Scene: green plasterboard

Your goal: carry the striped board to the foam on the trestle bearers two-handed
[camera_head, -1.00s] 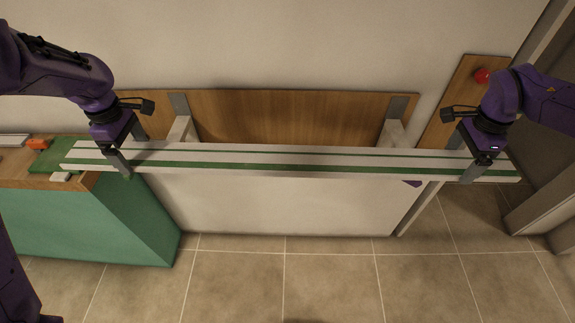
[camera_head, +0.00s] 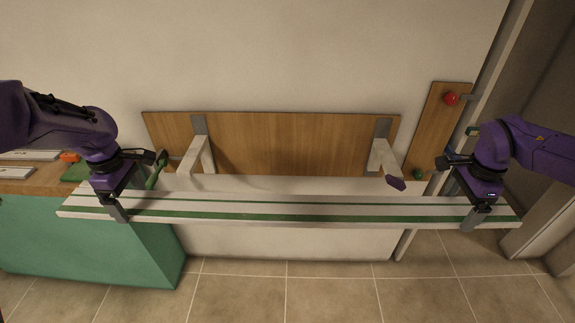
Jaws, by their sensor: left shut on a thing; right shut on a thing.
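The striped board (camera_head: 290,208) is long and white with green stripes and lies roughly level across the view. My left gripper (camera_head: 117,207) is shut on it near its left end. My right gripper (camera_head: 472,217) is shut on it near its right end. Behind the board, a left bearer (camera_head: 195,158) and a right bearer (camera_head: 381,158) jut out from grey brackets on a wooden wall panel.
A green cabinet (camera_head: 90,245) with a wooden top stands at the left, below the board's left end. It bears an orange piece (camera_head: 70,157) and pale strips. A narrow wooden panel (camera_head: 440,125) with a red knob (camera_head: 451,98) is at the right. Tiled floor (camera_head: 330,290) is clear in front.

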